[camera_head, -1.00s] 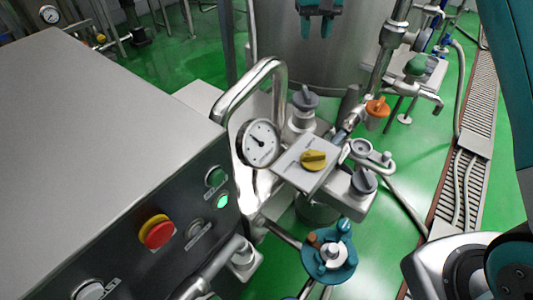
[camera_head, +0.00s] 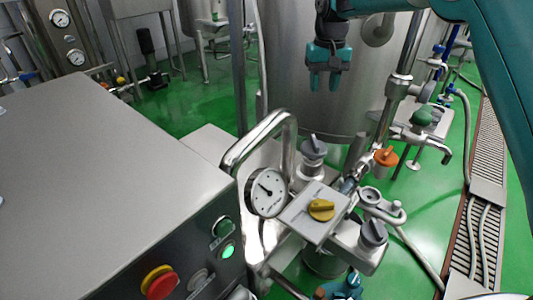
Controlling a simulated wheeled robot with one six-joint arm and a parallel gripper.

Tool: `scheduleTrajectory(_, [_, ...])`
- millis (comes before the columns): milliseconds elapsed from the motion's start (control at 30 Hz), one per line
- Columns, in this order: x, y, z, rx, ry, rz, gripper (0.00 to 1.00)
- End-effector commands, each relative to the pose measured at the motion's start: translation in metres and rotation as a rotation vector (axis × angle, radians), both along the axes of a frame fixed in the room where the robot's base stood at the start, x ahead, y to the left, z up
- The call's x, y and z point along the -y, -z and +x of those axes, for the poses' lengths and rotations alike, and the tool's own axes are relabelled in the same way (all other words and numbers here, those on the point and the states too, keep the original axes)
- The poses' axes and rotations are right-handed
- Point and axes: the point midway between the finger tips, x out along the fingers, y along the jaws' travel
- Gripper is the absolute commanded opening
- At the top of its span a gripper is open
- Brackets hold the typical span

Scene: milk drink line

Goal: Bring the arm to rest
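My gripper (camera_head: 325,80) hangs at the top centre of the head view, fingers pointing down. Its two teal fingers are apart with a gap between them, and nothing shows between them. It appears in front of the large steel tank (camera_head: 290,60), above and behind the valve assembly, and looks clear of everything. My teal arm (camera_head: 490,60) reaches in from the right edge and bends over to the gripper.
A grey cabinet (camera_head: 90,180) with a red knob (camera_head: 159,282) and a lit green button (camera_head: 227,252) fills the left. A gauge (camera_head: 267,193), yellow valve handle (camera_head: 321,209) and orange knob (camera_head: 386,157) stand centrally. Green floor (camera_head: 430,220) is open at right, beside a drain grate (camera_head: 487,150).

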Motion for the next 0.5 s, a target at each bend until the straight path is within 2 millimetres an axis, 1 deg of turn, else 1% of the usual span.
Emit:
scheduleTrajectory(100, [-0.001,-0.002,-0.002,0.001,-0.005,0.001,0.39])
scheduleTrajectory(167, [-0.002,-0.006,-0.008,0.003,-0.02,0.005,0.39])
scheduleTrajectory(267, [-0.007,-0.021,-0.032,0.015,-0.076,0.023,0.39])
scheduleTrajectory(367, [-0.015,-0.04,-0.077,0.032,-0.17,0.057,0.39])
scheduleTrajectory(400, [-0.018,-0.046,-0.099,0.04,-0.211,0.074,0.39])
scheduleTrajectory(467, [-0.023,-0.053,-0.133,0.051,-0.274,0.104,0.39])
scheduleTrajectory(500, [-0.025,-0.056,-0.158,0.058,-0.313,0.125,0.39])
